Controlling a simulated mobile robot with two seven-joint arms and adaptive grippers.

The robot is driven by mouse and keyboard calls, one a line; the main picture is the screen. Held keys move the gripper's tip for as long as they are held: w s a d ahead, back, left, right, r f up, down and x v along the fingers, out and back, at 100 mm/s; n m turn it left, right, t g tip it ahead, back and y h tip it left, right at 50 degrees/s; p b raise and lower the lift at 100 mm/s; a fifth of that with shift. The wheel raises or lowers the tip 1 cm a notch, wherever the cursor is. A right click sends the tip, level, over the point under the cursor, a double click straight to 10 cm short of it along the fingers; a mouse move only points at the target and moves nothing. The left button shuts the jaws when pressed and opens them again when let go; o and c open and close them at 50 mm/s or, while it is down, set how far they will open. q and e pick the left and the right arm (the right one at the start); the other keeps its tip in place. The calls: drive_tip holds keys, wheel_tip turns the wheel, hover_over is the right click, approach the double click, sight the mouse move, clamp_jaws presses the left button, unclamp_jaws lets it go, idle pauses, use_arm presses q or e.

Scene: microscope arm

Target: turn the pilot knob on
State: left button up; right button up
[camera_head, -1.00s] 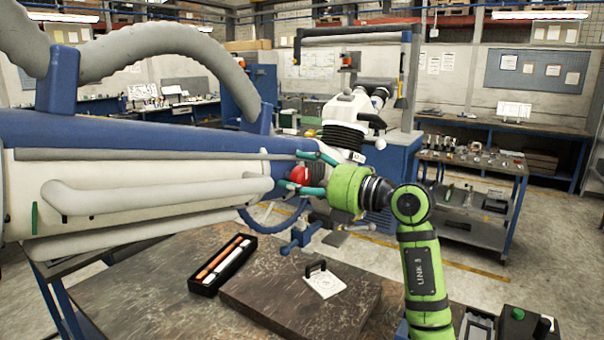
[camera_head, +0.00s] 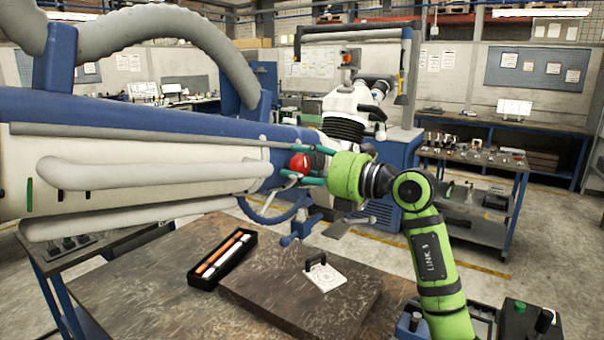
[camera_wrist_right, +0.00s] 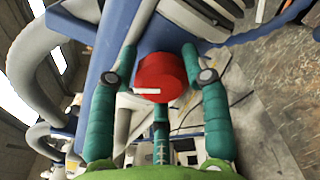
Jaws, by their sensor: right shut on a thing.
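The pilot knob, taken to be the round red knob (camera_head: 299,163), sits at the end of the big white and blue microscope arm (camera_head: 140,170). It shows large in the wrist view (camera_wrist_right: 162,74), with a short white bar across its near face, lying about level in that picture. My right gripper (camera_head: 312,165), green with teal fingers, reaches it from the right. In the wrist view its fingers (camera_wrist_right: 161,56) stand on both sides of the knob and are shut on it. The far side of the knob is hidden. My left gripper is not in view.
Below is a dark table (camera_head: 130,300) with a black tray of pens (camera_head: 222,260) and a raised slab (camera_head: 300,300) bearing a white card with a black handle (camera_head: 324,272). The white microscope head (camera_head: 350,105) is close behind my gripper. A pale grey hose lies along the arm.

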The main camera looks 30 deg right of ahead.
drive_tip(key=n+b, duration=0.1)
drive_tip(key=n, duration=0.1)
drive_tip(key=n+b, duration=0.1)
drive_tip(key=shift+d+r+n+b, duration=0.15)
drive_tip(key=shift+n+b, duration=0.15)
drive_tip(key=shift+n, duration=0.1)
drive_tip(key=n+b, duration=0.2)
drive_tip(key=n, duration=0.1)
drive_tip(key=shift+s+r, duration=0.1)
drive_tip(key=n+b, duration=0.1)
drive_tip(key=n, duration=0.3)
drive_tip(key=shift+r+n+b, duration=0.1)
drive_tip(key=shift+n+b, duration=0.4)
drive_tip(key=shift+n, duration=1.2)
drive_tip(key=o, duration=0.9)
drive_tip(key=shift+o, duration=1.1)
drive_tip(key=shift+a, duration=0.25)
drive_tip(key=shift+n, duration=0.3)
